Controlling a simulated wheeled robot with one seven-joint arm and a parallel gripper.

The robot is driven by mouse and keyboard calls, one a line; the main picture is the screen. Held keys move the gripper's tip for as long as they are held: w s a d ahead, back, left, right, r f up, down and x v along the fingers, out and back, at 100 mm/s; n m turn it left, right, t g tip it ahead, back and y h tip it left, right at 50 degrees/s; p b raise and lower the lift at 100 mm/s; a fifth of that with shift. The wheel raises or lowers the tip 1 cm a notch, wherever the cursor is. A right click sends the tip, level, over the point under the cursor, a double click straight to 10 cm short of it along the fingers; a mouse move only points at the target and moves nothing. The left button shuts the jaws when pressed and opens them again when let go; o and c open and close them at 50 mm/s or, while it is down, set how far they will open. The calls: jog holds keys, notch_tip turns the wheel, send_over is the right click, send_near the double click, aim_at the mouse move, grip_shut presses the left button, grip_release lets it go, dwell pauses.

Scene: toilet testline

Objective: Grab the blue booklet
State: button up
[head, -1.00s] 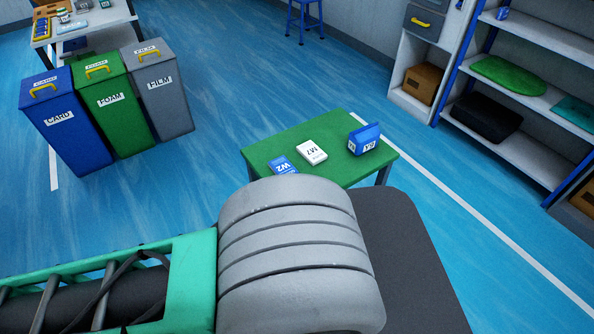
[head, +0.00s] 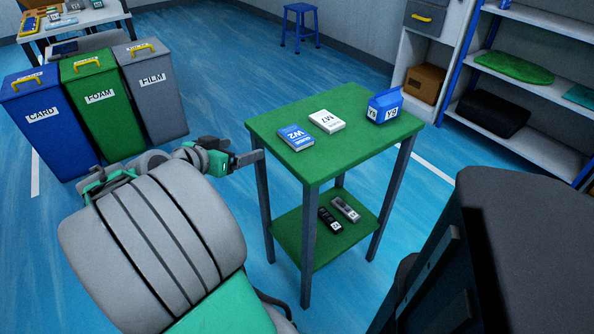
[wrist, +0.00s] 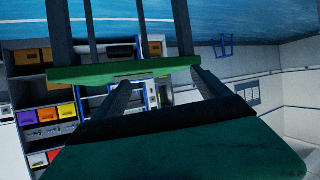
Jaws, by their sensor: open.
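The blue booklet (head: 297,137), marked W2, lies flat on the left part of the green table top (head: 350,105) in the head view. My gripper (head: 250,157) is beside the table's left edge, apart from the booklet and to its left. In the wrist view my gripper (wrist: 160,85) shows two dark fingers spread apart with nothing between them. The green table edge (wrist: 120,71) crosses beyond the fingers. The booklet cannot be made out in the wrist view.
A white M7 booklet (head: 327,121) lies right of the blue one, and a blue Y9 carton (head: 384,105) stands farther right. Two remotes (head: 345,208) lie on the lower shelf (head: 310,243). Bins (head: 98,98) stand left. The table's front area is bare.

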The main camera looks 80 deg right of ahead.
aim_at(296, 134)
jog(key=shift+o, duration=1.3)
jog(key=s+d+m+g, duration=0.1)
jog(key=s, duration=0.1)
jog(key=s+d+m+g+b, duration=0.1)
jog(key=s, duration=0.2)
jog(key=s+d+m+g+h, duration=0.1)
jog(key=s, duration=0.1)
jog(key=shift+s+d+r+g+b, duration=0.1)
jog(key=shift+s+d+g+b, duration=0.1)
jog(key=shift+s+g+b, duration=0.15)
jog(key=b+x, duration=0.1)
jog(key=x, duration=0.6)
jog(key=shift+w, duration=0.2)
jog(key=c, duration=1.1)
